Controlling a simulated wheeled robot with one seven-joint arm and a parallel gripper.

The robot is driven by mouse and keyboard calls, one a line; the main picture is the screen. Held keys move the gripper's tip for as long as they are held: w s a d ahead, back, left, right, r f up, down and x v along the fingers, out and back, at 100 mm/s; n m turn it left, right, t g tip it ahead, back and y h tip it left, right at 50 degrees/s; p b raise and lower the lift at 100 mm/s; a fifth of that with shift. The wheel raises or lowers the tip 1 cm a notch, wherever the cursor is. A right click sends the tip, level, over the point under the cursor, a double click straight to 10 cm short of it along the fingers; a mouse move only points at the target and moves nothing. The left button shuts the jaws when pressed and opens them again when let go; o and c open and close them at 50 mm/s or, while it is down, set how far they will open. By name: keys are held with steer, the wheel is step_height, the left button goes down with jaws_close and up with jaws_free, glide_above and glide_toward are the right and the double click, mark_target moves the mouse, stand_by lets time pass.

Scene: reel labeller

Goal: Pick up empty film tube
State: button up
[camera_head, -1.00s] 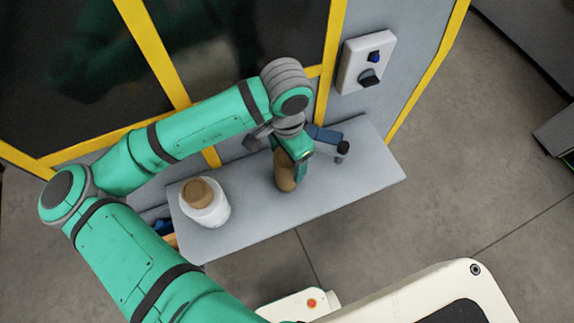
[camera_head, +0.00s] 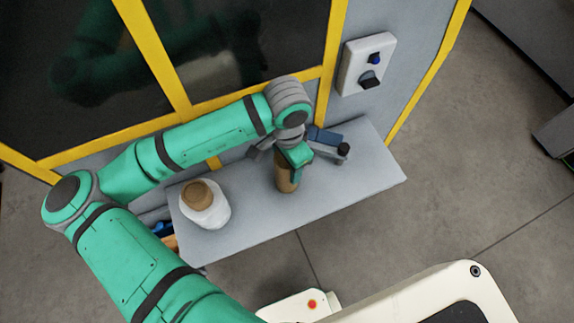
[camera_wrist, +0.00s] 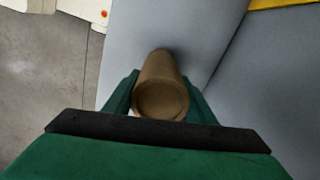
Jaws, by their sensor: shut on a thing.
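The film tube is a brown cardboard tube (camera_head: 286,179) standing on the grey shelf (camera_head: 335,185) in the head view. My green gripper (camera_head: 291,162) is shut on its upper part. In the wrist view the tube (camera_wrist: 160,90) sits between the two green fingers (camera_wrist: 160,95), its near end facing the camera. I cannot tell whether the tube's foot still touches the shelf. Part of the tube is hidden by the gripper in the head view.
A white roll with a brown core (camera_head: 206,206) stands on the shelf to the left. A blue and black tool-like item (camera_head: 328,142) lies behind the gripper. The shelf's right end is clear.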

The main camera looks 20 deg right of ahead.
steer(key=shift+r, duration=0.1)
steer(key=shift+w+r, duration=0.1)
steer(key=shift+r, duration=0.05)
step_height(320, 180, up, 8)
steer(key=shift+r, duration=0.2)
step_height(320, 180, up, 8)
stand_by(1.2)
stand_by(0.4)
